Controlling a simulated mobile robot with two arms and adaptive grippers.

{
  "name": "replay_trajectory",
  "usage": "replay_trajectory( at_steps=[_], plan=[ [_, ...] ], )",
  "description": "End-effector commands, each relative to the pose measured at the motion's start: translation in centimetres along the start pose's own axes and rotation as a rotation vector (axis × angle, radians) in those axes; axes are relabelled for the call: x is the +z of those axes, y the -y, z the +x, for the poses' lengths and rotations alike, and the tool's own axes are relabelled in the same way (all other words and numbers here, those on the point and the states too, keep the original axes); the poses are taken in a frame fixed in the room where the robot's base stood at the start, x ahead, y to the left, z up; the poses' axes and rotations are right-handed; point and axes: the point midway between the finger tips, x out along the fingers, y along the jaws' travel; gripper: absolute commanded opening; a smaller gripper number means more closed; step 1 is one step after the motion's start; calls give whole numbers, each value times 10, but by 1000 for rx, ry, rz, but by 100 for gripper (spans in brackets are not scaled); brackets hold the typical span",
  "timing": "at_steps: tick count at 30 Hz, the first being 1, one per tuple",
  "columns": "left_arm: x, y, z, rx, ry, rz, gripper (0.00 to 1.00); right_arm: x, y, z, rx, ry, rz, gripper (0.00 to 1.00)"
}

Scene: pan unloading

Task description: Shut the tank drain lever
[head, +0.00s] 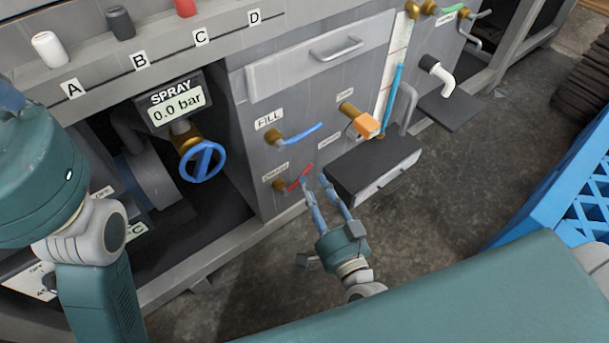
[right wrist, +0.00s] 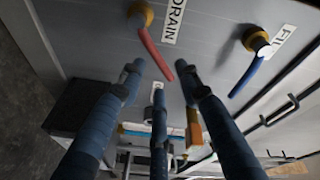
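The tank drain lever (head: 300,179) is a red handle on a brass valve, low on the grey cabinet front below the blue fill lever (head: 300,133). In the head view it slants up to the right from its valve. My right gripper (head: 317,180) is open, with its fingertips close to the lever's free end. In the right wrist view the red lever (right wrist: 152,50) hangs from its brass valve beside the DRAIN label, its free end near the gap between the spread fingers (right wrist: 158,76). Contact cannot be told. My left arm shows at the left; its gripper is out of view.
A dark box-like ledge (head: 372,168) juts out just right of my right gripper. An orange-handled valve (head: 367,125) sits above it. A blue spray handwheel (head: 203,161) is to the left. A blue crate (head: 560,195) stands at the right. Floor between is clear.

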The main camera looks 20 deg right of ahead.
Motion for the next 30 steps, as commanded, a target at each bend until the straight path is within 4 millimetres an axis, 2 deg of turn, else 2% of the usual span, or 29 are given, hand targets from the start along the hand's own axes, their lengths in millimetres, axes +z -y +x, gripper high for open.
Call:
replay_trajectory(
  at_steps=[3,9,20,25,30],
  plan=[
    [-4,-2,1,8,-23,3,0,1,-1,23,-2,-5,1,34],
    [-8,-4,5,17,-41,6,0,0,-1,45,0,-2,0,34],
    [-9,-4,7,19,-46,6,0,0,0,50,0,0,-2,34],
    [-9,-4,7,20,-46,6,0,0,0,50,0,0,-2,2],
    [-9,-4,7,20,-46,6,0,0,0,50,0,-1,-2,0]
  ],
)
